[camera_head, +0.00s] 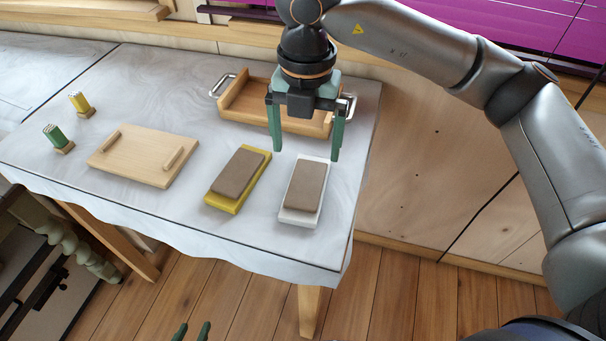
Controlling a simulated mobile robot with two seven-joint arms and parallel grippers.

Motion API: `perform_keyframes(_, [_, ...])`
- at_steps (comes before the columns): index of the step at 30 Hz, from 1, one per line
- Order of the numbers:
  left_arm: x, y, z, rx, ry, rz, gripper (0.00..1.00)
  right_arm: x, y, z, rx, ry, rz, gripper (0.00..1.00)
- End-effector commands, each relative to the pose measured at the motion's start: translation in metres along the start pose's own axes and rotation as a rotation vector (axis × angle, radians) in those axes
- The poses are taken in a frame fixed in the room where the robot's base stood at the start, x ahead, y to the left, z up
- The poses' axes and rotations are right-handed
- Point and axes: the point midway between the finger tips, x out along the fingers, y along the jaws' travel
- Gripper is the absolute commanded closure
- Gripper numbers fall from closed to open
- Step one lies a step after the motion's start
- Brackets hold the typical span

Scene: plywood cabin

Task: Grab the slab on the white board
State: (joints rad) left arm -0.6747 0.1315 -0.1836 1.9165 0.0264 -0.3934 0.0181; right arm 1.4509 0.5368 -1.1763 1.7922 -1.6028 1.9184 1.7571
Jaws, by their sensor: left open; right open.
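A brown slab (306,186) lies on the white board (298,218) near the right end of the table. A similar brown slab (238,175) lies on a yellow board (220,204) just to the left. My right gripper (306,155) points down above the far end of the white board, its green fingers open and spread wide, with nothing between them. My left gripper (193,328) shows only its fingertips at the bottom edge, apart and empty, away from the table.
A wooden tray with metal handles (245,110) stands behind, partly hidden by my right gripper. A wooden board with two bars (140,160) lies to the left, with a green bundle (55,136) and a yellow bundle (79,102) beyond it. The cloth-covered table (170,205) ends close right of the white board.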

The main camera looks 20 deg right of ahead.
Motion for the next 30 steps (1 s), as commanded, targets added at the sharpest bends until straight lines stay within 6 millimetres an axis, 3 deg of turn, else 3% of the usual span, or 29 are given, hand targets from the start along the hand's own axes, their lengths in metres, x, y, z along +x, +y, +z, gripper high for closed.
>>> perform_keyframes(6, [-0.004, 0.001, 0.004, -0.002, -0.013, 0.001, 0.50, 0.038, 0.000, 0.000, 0.000, 0.003, -0.002, 0.00])
perform_keyframes(14, [-0.006, 0.001, 0.001, -0.001, -0.012, 0.001, 0.50, 0.059, -0.001, 0.002, 0.002, 0.004, -0.003, 0.00])
perform_keyframes(21, [-0.009, 0.001, -0.005, -0.001, -0.008, 0.001, 0.50, 0.094, 0.000, 0.007, 0.002, 0.003, -0.001, 0.00])
perform_keyframes(30, [-0.009, 0.001, -0.006, -0.001, -0.007, 0.001, 0.50, 0.102, 0.001, 0.007, 0.001, 0.001, 0.001, 0.00])
